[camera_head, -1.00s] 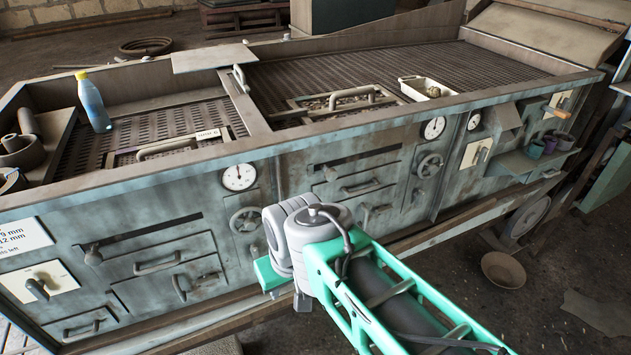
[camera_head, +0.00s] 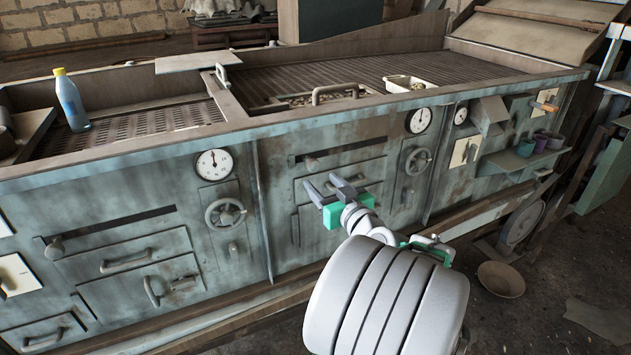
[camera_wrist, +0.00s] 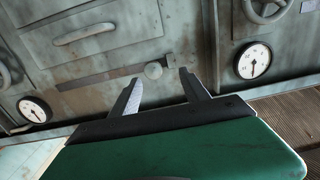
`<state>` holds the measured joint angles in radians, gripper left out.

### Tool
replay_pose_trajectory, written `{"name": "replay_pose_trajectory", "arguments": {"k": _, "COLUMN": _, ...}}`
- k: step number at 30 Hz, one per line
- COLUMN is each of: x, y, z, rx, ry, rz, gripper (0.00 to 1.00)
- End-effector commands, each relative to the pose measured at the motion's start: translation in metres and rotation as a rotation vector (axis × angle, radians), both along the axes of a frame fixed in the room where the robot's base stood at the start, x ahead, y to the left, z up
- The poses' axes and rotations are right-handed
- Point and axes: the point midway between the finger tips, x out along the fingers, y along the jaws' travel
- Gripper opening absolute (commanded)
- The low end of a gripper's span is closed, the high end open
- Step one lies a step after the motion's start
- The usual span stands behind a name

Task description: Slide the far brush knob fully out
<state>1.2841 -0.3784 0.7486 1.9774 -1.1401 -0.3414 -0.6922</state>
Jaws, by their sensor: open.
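A small round brush knob (camera_head: 311,163) sits near the left end of a dark horizontal slot (camera_head: 355,155) on the middle panel of the blue-grey machine. In the wrist view, which looks upside down, the knob (camera_wrist: 153,70) appears between and just beyond my fingertips. My gripper (camera_head: 321,182) is open and empty, just below the knob in the head view; its fingers (camera_wrist: 160,77) also show in the wrist view. No contact is visible, and the exact gap is unclear. A similar knob (camera_head: 54,250) sits at the left end of the slot on the nearer left panel.
Drawer handles (camera_head: 360,183), a gauge (camera_head: 420,121) and a handwheel (camera_head: 418,161) stand around the slot. Another gauge (camera_head: 213,164) and handwheel (camera_head: 225,213) are left of it. A bottle (camera_head: 71,101) and white tray (camera_head: 404,84) are on top.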

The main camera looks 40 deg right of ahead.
Motion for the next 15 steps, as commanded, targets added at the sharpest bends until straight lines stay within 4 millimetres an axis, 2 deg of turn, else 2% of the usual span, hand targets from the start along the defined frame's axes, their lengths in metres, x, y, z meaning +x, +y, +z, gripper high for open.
{"name": "replay_pose_trajectory", "arguments": {"k": 2, "x": -0.007, "y": -0.012, "z": 0.004, "rx": -0.008, "ry": -0.033, "rz": -0.029, "gripper": 0.54}}
{"name": "replay_pose_trajectory", "arguments": {"k": 4, "x": -0.001, "y": -0.015, "z": 0.007, "rx": -0.011, "ry": -0.041, "rz": -0.032, "gripper": 0.54}}
{"name": "replay_pose_trajectory", "arguments": {"k": 12, "x": 0.049, "y": -0.028, "z": 0.007, "rx": -0.009, "ry": -0.037, "rz": -0.027, "gripper": 0.54}}
{"name": "replay_pose_trajectory", "arguments": {"k": 15, "x": 0.061, "y": -0.032, "z": 0.007, "rx": -0.008, "ry": -0.036, "rz": -0.029, "gripper": 0.54}}
